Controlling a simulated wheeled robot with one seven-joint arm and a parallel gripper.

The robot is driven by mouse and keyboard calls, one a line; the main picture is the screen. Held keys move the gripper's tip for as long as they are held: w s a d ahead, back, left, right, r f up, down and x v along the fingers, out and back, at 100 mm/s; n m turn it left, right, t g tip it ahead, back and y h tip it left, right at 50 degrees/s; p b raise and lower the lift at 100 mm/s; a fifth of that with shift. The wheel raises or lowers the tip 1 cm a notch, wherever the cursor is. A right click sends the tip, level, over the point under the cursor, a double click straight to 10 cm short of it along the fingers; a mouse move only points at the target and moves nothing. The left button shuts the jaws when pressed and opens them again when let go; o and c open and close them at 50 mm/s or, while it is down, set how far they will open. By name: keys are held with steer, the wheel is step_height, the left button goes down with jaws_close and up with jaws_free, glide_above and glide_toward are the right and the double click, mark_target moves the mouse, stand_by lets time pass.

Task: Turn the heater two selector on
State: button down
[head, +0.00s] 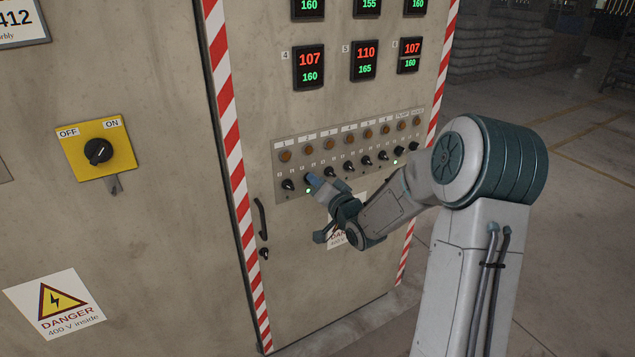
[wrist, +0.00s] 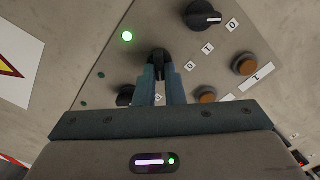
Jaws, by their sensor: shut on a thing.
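The heater two selector is a black rotary knob (wrist: 159,57), second from the left in the row on the grey control panel (head: 282,150). In the wrist view my gripper (wrist: 160,72) is shut on this knob, one blue-grey finger on each side. In the head view my gripper (head: 311,181) reaches the panel from the lower right and hides most of the knob. A small green lamp (wrist: 127,36) beside the held knob is lit; it also shows in the head view (head: 308,190). The knob's pointer is hidden between the fingers.
The heater one selector (wrist: 203,15) is close on one side and another selector (wrist: 125,97) on the other. Amber lamps (head: 285,155) line the panel above the knobs. A door handle (head: 260,218) and yellow main switch (head: 98,151) are to the left.

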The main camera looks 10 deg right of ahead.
steer(key=c, duration=1.5)
jaws_free()
steer(key=shift+s, duration=0.1)
steer(key=v, duration=1.3)
steer(key=shift+s+d+p, duration=0.15)
steer(key=shift+s+p, duration=0.1)
steer(key=shift+p, duration=0.1)
